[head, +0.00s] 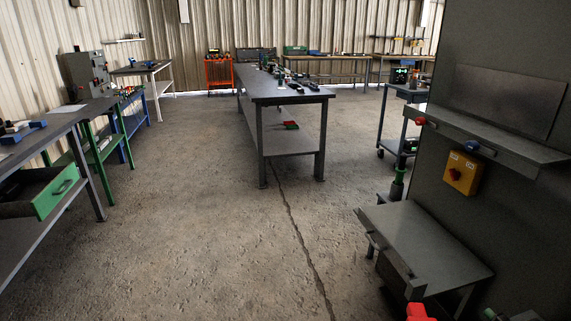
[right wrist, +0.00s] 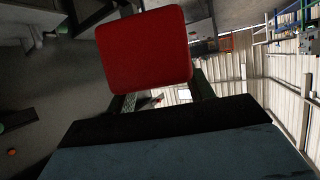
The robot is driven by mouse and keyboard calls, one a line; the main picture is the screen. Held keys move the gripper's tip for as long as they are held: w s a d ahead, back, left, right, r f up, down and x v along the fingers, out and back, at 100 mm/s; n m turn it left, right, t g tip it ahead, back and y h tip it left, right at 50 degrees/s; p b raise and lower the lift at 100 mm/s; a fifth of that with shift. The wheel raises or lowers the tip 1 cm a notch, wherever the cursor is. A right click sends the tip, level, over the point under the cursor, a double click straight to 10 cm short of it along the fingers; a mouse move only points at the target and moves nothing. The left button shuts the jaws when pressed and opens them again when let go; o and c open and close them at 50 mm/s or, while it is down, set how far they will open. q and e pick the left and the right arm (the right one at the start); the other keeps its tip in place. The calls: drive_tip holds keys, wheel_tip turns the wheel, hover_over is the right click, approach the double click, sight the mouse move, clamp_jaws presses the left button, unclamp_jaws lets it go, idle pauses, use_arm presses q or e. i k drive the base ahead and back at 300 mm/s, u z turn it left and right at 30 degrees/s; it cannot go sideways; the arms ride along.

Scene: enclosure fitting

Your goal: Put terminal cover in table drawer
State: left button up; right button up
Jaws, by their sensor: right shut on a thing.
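A red, square-faced piece with rounded corners, which I take as the terminal cover (right wrist: 145,47), fills the upper middle of the right wrist view. My right gripper (right wrist: 160,95) is shut on it, with a dark finger on each side. A red piece, likely the same cover, shows at the bottom edge of the head view (head: 418,312). The table drawer (head: 60,197), with a green front and dark handle, is pulled out under the grey table at the left. Its inside is mostly hidden. My left gripper is in neither view.
The left table (head: 45,132) carries blue and dark small items. A long grey table (head: 290,97) stands mid-room. A low grey bench (head: 430,245) and a dark panel with a yellow switch box (head: 463,173) are close at the right. The concrete floor (head: 190,210) between them is clear.

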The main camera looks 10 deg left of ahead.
sight(28, 192)
drive_tip(key=u, duration=1)
drive_tip(key=i, duration=1.4)
drive_tip(key=u, duration=1.2)
drive_tip(key=i, duration=1.85)
drive_tip(key=u, duration=0.25)
